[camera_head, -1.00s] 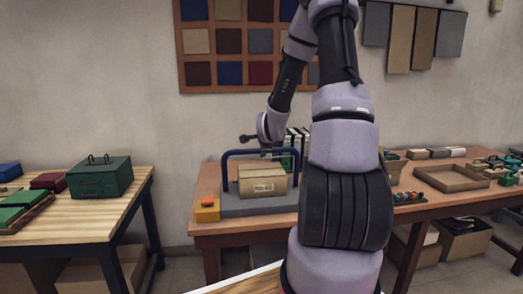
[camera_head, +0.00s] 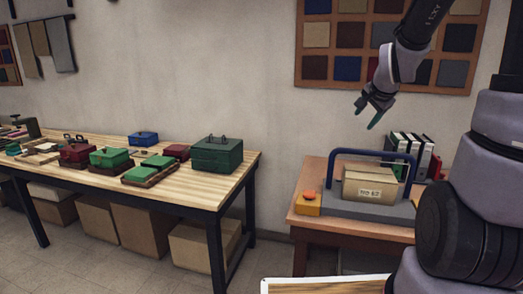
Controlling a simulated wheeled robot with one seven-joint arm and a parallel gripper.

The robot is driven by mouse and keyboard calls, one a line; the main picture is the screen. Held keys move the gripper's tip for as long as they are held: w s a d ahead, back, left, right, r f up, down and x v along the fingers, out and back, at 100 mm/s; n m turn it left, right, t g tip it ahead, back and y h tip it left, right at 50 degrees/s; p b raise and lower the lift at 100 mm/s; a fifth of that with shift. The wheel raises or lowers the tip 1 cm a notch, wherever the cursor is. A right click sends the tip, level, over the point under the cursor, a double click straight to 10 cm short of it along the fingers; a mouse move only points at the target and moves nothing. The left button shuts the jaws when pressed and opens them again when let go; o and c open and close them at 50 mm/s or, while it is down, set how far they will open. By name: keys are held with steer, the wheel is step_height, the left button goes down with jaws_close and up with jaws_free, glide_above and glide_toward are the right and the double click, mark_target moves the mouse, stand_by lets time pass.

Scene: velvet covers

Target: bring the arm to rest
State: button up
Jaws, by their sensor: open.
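My gripper (camera_head: 369,111) is open and empty, in the air above the right-hand table. Its fingers point down and to the left, in front of the wall. It is above and apart from a cardboard box (camera_head: 369,187) with a label. The box sits on a grey base (camera_head: 345,207) under a blue bar frame (camera_head: 370,153). My arm bends along the right side of the view, and its upper part is cut off by the top edge.
Several binders (camera_head: 410,150) stand behind the box. A wooden table (camera_head: 190,185) at left holds a dark green box (camera_head: 217,155) and other cases. Floor shows between the tables.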

steer(key=s+a+r+n+y, duration=0.1)
steer(key=s+a+r+n, duration=0.1)
steer(key=s, duration=0.5)
steer(key=s+a+r+n+g+y, duration=0.1)
steer(key=s+a+r+n, duration=0.1)
steer(key=s, duration=0.5)
steer(key=s+a+r+n+g, duration=0.1)
steer(key=s+a+r+n, duration=0.2)
steer(key=s, duration=0.5)
step_height(320, 180, up, 2)
steer(key=shift+n+y, duration=0.4)
steer(key=shift+n, duration=0.3)
